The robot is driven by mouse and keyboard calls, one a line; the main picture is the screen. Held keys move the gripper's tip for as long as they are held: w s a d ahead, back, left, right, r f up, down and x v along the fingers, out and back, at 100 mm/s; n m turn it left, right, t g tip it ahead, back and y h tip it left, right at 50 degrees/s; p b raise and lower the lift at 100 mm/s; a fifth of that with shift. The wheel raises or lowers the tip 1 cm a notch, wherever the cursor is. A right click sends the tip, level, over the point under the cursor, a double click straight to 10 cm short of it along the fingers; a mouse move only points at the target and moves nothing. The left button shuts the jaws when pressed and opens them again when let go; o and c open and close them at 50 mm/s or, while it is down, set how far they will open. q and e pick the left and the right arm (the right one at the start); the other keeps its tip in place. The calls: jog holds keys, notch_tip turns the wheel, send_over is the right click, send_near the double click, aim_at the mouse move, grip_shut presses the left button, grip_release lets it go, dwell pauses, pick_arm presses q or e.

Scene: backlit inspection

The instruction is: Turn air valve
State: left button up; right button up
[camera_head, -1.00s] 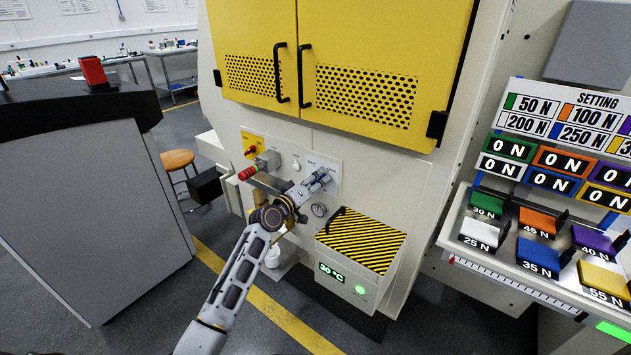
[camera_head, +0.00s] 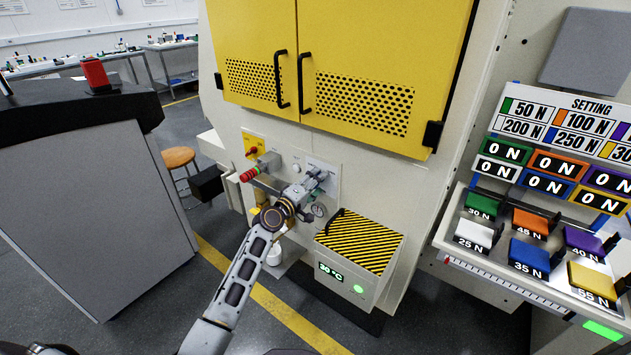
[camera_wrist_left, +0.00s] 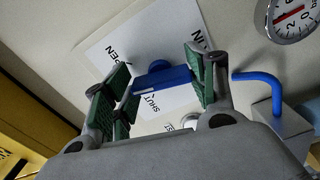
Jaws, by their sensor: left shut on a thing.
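The blue air valve handle (camera_wrist_left: 165,77) sits on a white label plate (camera_wrist_left: 100,50) marked OPEN and SHUT, in the left wrist view. My left gripper (camera_wrist_left: 160,78) has its green-padded fingers on either side of the handle and is shut on it. In the head view the left gripper (camera_head: 322,176) is against the machine's front panel (camera_head: 285,150), and it hides the valve there. My right gripper is not in view.
A round gauge (camera_wrist_left: 290,14) and a bent blue pipe (camera_wrist_left: 262,80) are close to the right finger. A red-tipped knob (camera_head: 248,175) sticks out left of the gripper. A striped box (camera_head: 358,240) stands below right.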

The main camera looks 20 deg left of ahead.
pick_arm(q)
jog(key=shift+n+p, duration=0.55)
jog(key=shift+n, duration=0.35)
jog(key=shift+n+p, duration=0.3)
jog(key=shift+n, duration=0.3)
jog(key=shift+n+p, duration=2.55)
jog(key=shift+n, duration=1.85)
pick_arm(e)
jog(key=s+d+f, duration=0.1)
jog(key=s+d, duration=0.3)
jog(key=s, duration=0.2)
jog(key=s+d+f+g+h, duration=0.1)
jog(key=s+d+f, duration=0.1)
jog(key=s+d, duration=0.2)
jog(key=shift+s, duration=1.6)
pick_arm(q)
jog(key=o, duration=1)
jog(key=shift+r, duration=0.1)
jog(key=shift+s+a, duration=0.1)
jog(key=shift+v, duration=5.9)
